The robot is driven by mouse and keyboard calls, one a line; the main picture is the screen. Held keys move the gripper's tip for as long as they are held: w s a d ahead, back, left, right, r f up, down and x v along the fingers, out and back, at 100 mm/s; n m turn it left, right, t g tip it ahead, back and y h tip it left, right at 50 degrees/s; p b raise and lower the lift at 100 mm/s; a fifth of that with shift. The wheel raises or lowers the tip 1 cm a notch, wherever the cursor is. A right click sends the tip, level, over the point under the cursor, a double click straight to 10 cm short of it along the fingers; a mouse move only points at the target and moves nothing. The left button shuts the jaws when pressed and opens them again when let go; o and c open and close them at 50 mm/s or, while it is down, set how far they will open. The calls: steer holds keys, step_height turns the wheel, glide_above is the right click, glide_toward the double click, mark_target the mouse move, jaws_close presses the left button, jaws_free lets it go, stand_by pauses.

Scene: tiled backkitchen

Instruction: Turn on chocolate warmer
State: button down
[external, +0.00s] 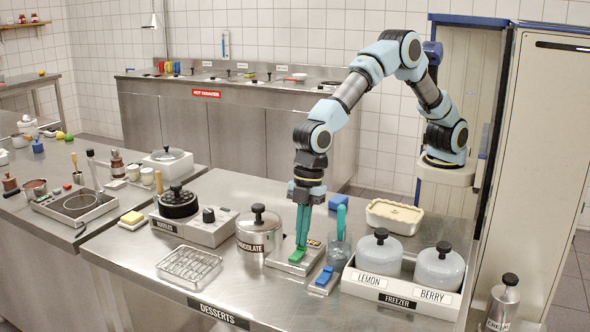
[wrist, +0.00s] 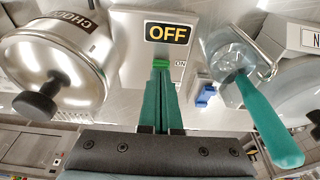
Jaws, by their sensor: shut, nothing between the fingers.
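The steel chocolate pot (external: 258,230), lettered CHOCOLATE and with a black lid knob, stands on the counter left of my gripper. It fills the left of the wrist view (wrist: 55,65). A pale switch base (external: 283,264) with a green switch (external: 297,257) is right of the pot. In the wrist view a black plate (wrist: 167,33) reads OFF in yellow, and a small ON mark is beside the fingers. My gripper (external: 301,243) is shut and empty, its teal fingers pointing down at the green switch (wrist: 160,62). They seem to touch it; exact contact is unclear.
A clear jar (external: 340,250) with a teal-handled tool stands close right of my gripper. A blue switch (external: 325,274) is in front. The freezer tray (external: 400,296) holds two lidded tubs. A wire rack (external: 189,265) and a waffle unit (external: 196,229) are left.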

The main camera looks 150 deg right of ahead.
steer(key=shift+f, duration=0.1)
steer(key=shift+s+f+t+b, duration=0.15)
steer(key=shift+f+t+b, duration=0.25)
steer(key=shift+b, duration=0.75)
steer(key=shift+f+b, duration=0.1)
steer(key=shift+b, duration=0.3)
steer(key=shift+r+p, duration=0.25)
steer(key=shift+p, duration=0.1)
steer(key=shift+w+r+p, duration=0.3)
steer(key=shift+w+p, duration=0.3)
steer(key=shift+w, duration=0.1)
